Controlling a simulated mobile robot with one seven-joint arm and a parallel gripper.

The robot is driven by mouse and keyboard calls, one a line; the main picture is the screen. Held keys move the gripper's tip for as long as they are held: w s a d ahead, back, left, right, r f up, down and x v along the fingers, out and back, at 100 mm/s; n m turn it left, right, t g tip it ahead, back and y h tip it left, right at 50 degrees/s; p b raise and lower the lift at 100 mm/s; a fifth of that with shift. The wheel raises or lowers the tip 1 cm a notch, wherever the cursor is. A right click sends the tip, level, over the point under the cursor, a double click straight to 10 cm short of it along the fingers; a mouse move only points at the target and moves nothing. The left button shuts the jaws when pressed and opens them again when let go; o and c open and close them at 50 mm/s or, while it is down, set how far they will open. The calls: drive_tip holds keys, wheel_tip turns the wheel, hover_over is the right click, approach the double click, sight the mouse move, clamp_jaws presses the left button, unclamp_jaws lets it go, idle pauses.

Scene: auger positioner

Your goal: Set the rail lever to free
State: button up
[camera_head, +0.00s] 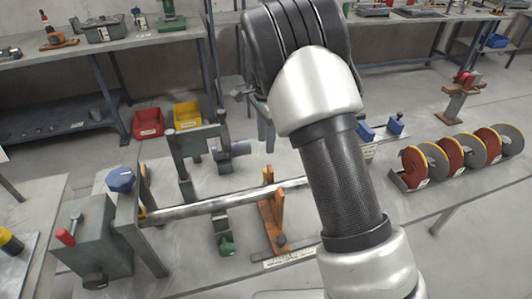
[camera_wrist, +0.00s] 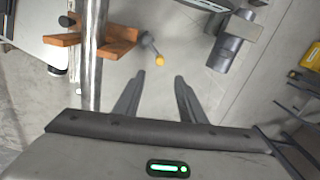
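In the wrist view, a short grey lever with a yellow-orange knob (camera_wrist: 159,61) sticks out beside the orange bracket (camera_wrist: 117,42) on the steel rail (camera_wrist: 88,75). I cannot read its setting. My gripper (camera_wrist: 157,78) is open and empty, and the knob shows just beyond the gap between its fingertips. I cannot tell how far below them it is. In the head view, the rail (camera_head: 215,199) runs across the bench and an orange bracket (camera_head: 268,225) stands under it. My gripper (camera_head: 252,112) is partly hidden behind my arm, and I cannot make out the lever there.
A grey frame (camera_head: 199,142) rises behind the rail. A rack of red and grey discs (camera_head: 455,160) stands right. Red (camera_head: 148,123) and yellow bins (camera_head: 187,114) sit behind.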

drive_tip(key=shift+r, duration=1.55)
